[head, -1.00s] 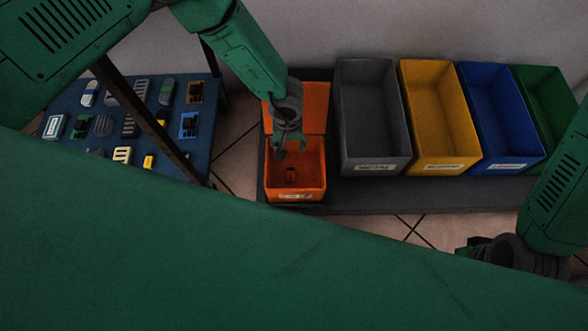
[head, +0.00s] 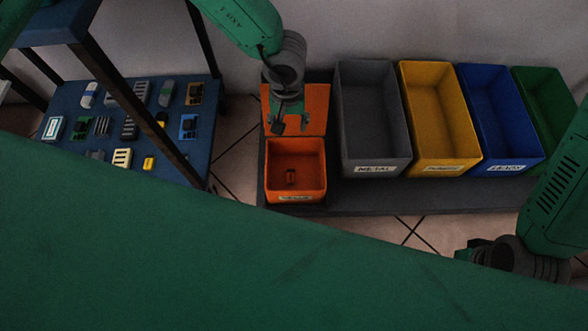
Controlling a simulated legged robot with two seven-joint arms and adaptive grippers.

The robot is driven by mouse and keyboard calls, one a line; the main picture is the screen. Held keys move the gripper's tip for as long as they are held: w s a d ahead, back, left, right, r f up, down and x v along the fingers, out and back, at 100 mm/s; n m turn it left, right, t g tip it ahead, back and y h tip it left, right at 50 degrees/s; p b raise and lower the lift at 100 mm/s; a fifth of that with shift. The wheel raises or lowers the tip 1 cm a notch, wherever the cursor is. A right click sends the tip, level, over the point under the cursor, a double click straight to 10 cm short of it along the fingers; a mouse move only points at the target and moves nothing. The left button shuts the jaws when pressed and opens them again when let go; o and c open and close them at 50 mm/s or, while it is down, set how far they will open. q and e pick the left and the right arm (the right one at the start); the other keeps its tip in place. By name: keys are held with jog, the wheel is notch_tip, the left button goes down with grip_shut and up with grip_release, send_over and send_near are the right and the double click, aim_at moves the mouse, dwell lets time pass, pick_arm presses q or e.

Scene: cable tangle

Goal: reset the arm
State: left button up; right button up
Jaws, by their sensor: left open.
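My left arm comes in from the top left, and its gripper (head: 291,128) hangs over the back part of the orange bin (head: 296,196). The left gripper is open, with its fingers apart and nothing visible between them.
Grey (head: 373,165), yellow (head: 441,170), blue (head: 505,168) and green (head: 540,75) bins stand in a row on a dark platform (head: 400,196). A blue shelf (head: 188,157) with several small parts and dark posts stands at the left. Tiled floor lies between.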

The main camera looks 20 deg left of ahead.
pick_arm(q)
jog(key=shift+a, duration=0.1)
jog(key=s+a+f+m+t+y, duration=0.2)
jog(key=s+a+f+m, duration=0.15)
jog(key=s+a, duration=0.7)
jog(key=s+a+r+g+h, duration=0.1)
jog(key=s+a+r, duration=0.1)
jog(key=s, duration=0.5)
jog(key=s+a+r+g+h, duration=0.1)
jog(key=s+a, duration=0.2)
jog(key=s, duration=0.3)
notch_tip(320, 180, up, 18)
jog(key=p, duration=1.8)
jog(key=shift+w+d+f+t, duration=0.15)
jog(key=shift+t, duration=0.15)
pick_arm(e)
notch_tip(320, 180, up, 18)
pick_arm(q)
jog(key=shift+c, duration=0.5)
pick_arm(e)
jog(key=shift+c, duration=0.4)
